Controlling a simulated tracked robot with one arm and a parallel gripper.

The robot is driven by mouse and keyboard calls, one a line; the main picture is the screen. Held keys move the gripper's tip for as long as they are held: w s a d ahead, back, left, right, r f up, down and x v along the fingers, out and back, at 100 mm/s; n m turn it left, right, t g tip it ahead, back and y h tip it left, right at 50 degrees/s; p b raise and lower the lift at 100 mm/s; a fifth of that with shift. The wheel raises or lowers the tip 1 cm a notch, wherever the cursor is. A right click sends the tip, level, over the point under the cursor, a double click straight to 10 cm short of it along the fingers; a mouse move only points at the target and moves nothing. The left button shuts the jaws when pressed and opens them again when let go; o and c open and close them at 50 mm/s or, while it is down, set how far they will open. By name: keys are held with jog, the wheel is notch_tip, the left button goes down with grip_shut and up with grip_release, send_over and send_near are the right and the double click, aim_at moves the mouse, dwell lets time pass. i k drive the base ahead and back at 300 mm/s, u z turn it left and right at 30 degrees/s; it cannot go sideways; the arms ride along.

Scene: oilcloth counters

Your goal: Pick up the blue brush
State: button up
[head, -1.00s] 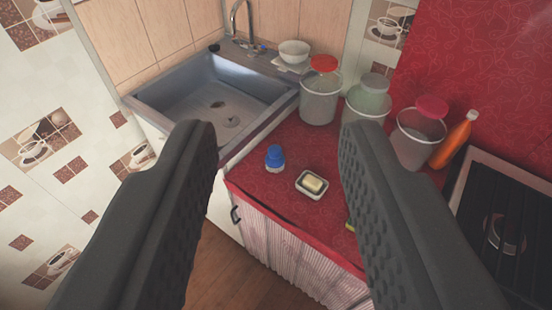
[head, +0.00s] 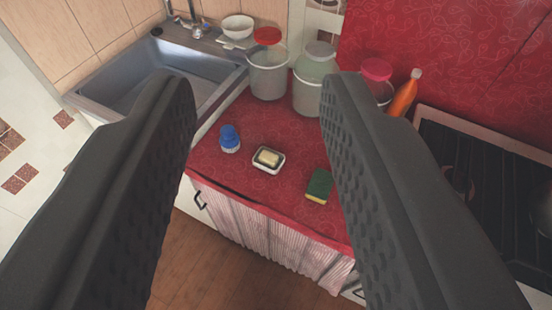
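The blue brush (head: 229,138) stands on the red oilcloth counter (head: 225,178), near the sink side. It has a blue knob top and a paler lower part. My gripper (head: 258,95) is open, with its two dark textured fingers spread wide on either side of the view and nothing between them. In the picture the brush shows between the fingers, nearer the left one. The gripper appears to be above and short of the counter, apart from the brush.
A soap dish (head: 268,160) with soap and a green-yellow sponge (head: 319,186) lie right of the brush. Lidded jars (head: 268,75) and an orange bottle (head: 404,95) stand behind. The sink (head: 140,75) is left, the stove (head: 480,160) right. A curtain hangs below the counter's front edge.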

aim_at(229, 140)
jog(key=u, duration=0.25)
jog(key=k, duration=0.5)
jog(key=u, duration=0.05)
jog(key=i, duration=1.7)
jog(key=z, duration=0.6)
